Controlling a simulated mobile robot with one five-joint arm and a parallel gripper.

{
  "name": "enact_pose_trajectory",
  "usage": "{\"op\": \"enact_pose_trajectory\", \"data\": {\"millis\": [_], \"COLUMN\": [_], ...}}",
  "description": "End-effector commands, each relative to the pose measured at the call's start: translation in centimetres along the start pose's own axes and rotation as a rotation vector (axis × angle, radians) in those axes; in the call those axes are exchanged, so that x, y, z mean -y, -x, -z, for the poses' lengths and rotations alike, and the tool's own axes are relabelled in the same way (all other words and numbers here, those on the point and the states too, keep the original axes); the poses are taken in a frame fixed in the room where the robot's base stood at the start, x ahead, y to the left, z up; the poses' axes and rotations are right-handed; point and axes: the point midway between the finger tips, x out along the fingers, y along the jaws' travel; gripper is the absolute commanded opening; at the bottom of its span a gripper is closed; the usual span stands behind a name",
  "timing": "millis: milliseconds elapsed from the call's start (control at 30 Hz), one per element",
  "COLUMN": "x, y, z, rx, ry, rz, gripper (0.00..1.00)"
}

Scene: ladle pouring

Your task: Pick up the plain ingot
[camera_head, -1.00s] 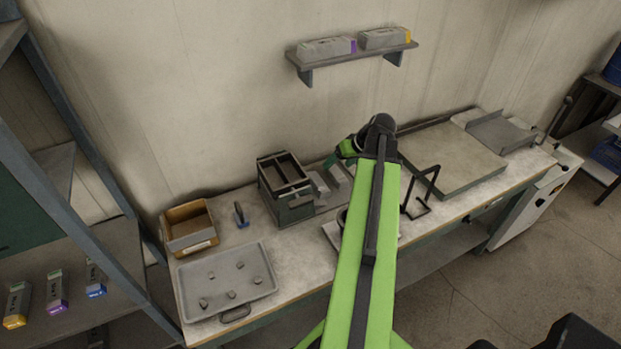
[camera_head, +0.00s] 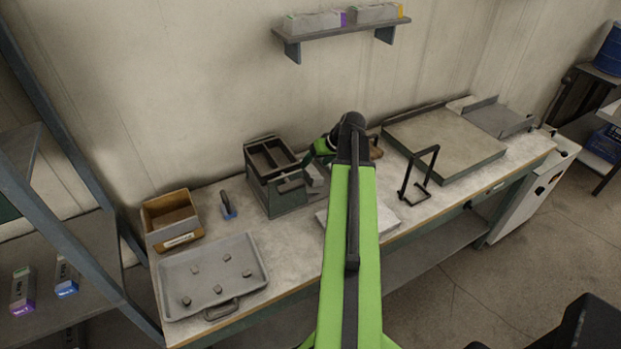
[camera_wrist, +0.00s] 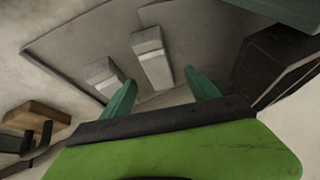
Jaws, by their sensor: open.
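Two grey ingot-like blocks, a left block (camera_wrist: 104,78) and a right block (camera_wrist: 152,55), lie close together in the wrist view. I cannot tell which is the plain ingot; no coloured mark shows on either. The right block lies just beyond the gap between the fingers; the left block is near the left fingertip. In the head view a grey block (camera_head: 315,178) shows beside the dark two-slot box, partly hidden by my arm.
The dark box (camera_head: 275,172) stands close to my gripper's left in the head view. A black wire stand (camera_head: 420,178) and large flat plate (camera_head: 443,143) are right. A tray (camera_head: 212,277) with several small lumps and a cardboard box (camera_head: 171,218) are left. A wall shelf (camera_head: 340,28) holds marked bars.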

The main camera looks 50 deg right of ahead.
Motion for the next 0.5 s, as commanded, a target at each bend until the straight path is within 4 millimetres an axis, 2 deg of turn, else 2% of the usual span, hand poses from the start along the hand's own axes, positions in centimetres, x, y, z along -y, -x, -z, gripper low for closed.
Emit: {"op": "enact_pose_trajectory", "data": {"millis": [333,500], "x": [-0.7,-0.5], "y": [-5.1,-5.0], "z": [-0.6,-0.3], "rx": [0.0,-0.001], "ry": [0.001,-0.001], "rz": [0.0,0.0], "gripper": [0.69,0.69]}}
